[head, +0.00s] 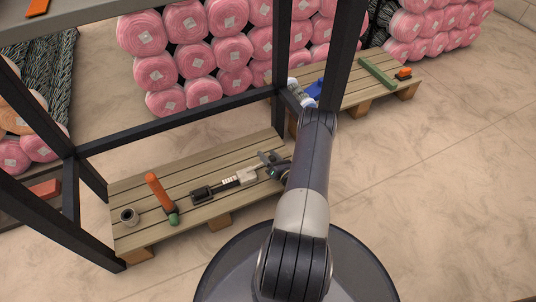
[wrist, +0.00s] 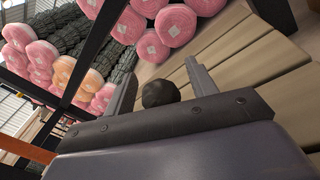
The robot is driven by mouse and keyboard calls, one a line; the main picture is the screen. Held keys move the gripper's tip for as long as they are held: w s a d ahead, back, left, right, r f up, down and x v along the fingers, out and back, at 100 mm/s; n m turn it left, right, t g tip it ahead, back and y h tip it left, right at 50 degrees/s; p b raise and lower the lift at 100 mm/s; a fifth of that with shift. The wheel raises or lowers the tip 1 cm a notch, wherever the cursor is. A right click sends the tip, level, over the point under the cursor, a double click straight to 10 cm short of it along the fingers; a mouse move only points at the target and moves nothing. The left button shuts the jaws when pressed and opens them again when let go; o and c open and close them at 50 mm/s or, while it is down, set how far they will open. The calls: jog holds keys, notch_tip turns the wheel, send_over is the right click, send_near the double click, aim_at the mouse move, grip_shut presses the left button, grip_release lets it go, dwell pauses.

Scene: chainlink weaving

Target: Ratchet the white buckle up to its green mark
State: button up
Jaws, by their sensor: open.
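The white buckle (head: 247,175) lies on the near wooden pallet, in line with a pale notched strip (head: 230,181) and a dark block (head: 202,193) at its left end. My gripper (head: 268,159) is just right of the buckle, low over the pallet, and hides what lies beyond. In the wrist view my gripper (wrist: 160,72) has its two fingers spread apart, with a dark rounded piece (wrist: 160,93) showing between them. I cannot tell whether the fingers touch it. The buckle is not recognisable in the wrist view. I cannot make out the green mark.
On the near pallet (head: 140,190) lie an orange-handled tool (head: 160,195) and a small grey cup (head: 129,216). Dark frame posts (head: 283,60) stand around it. A second pallet (head: 350,98) holds other tools. Pink rolls (head: 185,60) are stacked behind. The floor at right is clear.

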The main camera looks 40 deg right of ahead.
jog(key=shift+c, duration=0.3)
grip_shut()
